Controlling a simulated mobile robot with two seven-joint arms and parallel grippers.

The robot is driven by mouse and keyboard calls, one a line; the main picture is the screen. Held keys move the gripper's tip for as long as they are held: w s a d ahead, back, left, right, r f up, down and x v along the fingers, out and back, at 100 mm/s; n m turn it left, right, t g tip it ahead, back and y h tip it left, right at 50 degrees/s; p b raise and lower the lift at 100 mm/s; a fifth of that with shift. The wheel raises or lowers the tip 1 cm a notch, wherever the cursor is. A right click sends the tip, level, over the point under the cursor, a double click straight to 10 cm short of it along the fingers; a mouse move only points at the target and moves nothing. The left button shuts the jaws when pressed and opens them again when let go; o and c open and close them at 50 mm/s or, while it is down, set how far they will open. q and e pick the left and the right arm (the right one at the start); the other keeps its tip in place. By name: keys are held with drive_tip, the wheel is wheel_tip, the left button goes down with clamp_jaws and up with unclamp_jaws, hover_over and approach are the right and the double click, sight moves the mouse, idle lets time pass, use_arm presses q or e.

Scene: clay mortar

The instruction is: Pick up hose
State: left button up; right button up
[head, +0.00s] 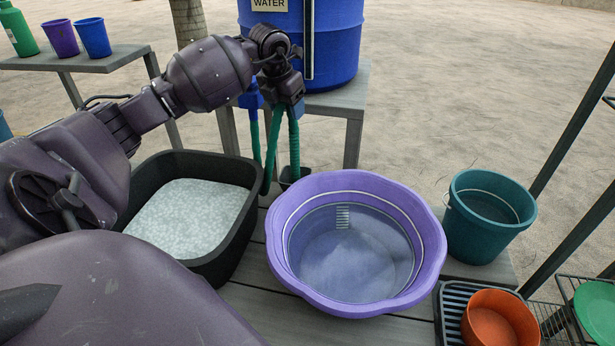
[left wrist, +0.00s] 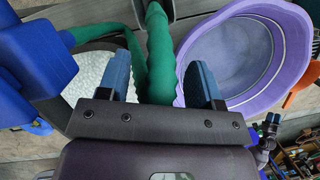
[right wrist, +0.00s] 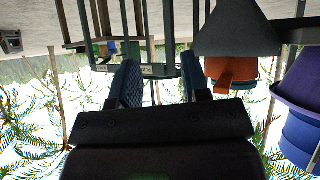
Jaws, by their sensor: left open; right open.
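The green hose (head: 294,145) hangs in a loop below the blue tap of the blue water barrel (head: 335,40). My left gripper (head: 286,98) is at the upper part of the hose and hides some of it. In the left wrist view the hose (left wrist: 160,60) lies between the two open blue-grey fingers of that gripper (left wrist: 159,80); contact cannot be told. My right gripper (right wrist: 158,80) is open and empty in the right wrist view, away from the hose. It is not in the head view.
A purple basin (head: 432,262) of water stands on the slatted bench, right of a black tub (head: 243,225) with pale contents. A teal bucket (head: 478,240), a brown-orange bowl (head: 480,325) and a green plate (head: 597,310) are at the right. Cups stand on a shelf (head: 120,58) at upper left.

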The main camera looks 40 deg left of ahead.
sight(294, 138)
use_arm(q)
drive_tip(key=x, duration=0.5)
drive_tip(key=shift+f, duration=0.35)
drive_tip(key=x, duration=0.4)
drive_tip(key=b+x, duration=0.1)
drive_tip(key=shift+w+a+f, duration=0.25)
drive_tip(key=shift+a+f, duration=0.1)
use_arm(e)
drive_tip(key=shift+w+a+f, duration=0.1)
drive_tip(key=shift+w+f, duration=0.15)
drive_tip(key=shift+f, duration=0.25)
use_arm(q)
drive_tip(key=c, duration=0.9)
